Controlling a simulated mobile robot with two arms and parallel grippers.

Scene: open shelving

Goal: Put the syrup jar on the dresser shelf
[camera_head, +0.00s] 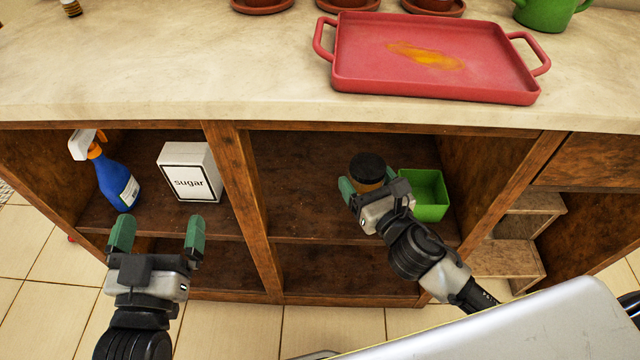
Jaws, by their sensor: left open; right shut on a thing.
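The syrup jar (367,168) has a black lid and an amber-brown body. It is at the middle compartment of the wooden dresser, over the upper shelf (305,190). My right gripper (368,187) is shut on the jar, with one green fingertip showing at its left. The gripper hides the jar's lower part, so I cannot tell whether its base touches the shelf. My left gripper (156,236) is open and empty, in front of the left compartment, with its green fingers apart.
A green box (430,190) stands just right of the jar. A blue spray bottle (116,183) and a white sugar box (188,171) are in the left compartment. A red tray (435,60) lies on the countertop. The middle shelf's left part is clear.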

